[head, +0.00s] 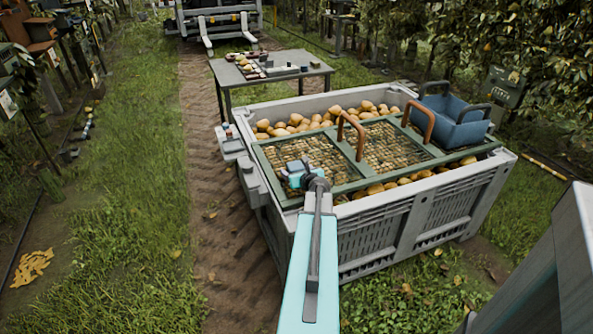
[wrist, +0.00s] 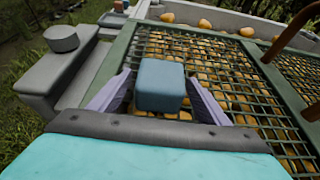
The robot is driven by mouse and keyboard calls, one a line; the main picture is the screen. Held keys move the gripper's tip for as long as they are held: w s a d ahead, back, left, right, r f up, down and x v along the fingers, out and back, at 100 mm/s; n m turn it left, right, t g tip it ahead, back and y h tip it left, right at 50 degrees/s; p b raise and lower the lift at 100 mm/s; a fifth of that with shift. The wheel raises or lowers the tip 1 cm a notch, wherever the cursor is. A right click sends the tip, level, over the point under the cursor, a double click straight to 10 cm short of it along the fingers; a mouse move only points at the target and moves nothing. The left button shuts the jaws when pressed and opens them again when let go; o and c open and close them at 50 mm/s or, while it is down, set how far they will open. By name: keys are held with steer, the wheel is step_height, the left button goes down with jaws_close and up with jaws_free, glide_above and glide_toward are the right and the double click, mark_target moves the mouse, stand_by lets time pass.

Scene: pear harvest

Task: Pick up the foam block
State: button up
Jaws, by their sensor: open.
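A blue-grey block (wrist: 160,85), which looks like the foam block, shows in the wrist view above the green mesh grid (wrist: 222,85) over the pear bin. My gripper (wrist: 159,92) is open, with one pale purple finger on each side of the block. Whether the fingers touch it I cannot tell. The lower part of the block and what it rests on are hidden from this angle. In the head view my gripper (head: 296,177) is over the near left part of the grid, and the block there is small and hard to make out.
The grey bin (head: 375,245) holds many pears under the grid. Brown handles (head: 351,135) stand up from the grid, and a blue basket (head: 457,123) sits at its far right. Grey ledge parts (head: 236,150) line the bin's left side. A table (head: 229,73) with small items stands behind.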

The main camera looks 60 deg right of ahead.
steer(key=shift+c, duration=0.4)
steer(key=c, duration=1.1)
steer(key=shift+o, duration=0.2)
steer(key=shift+r, duration=0.1)
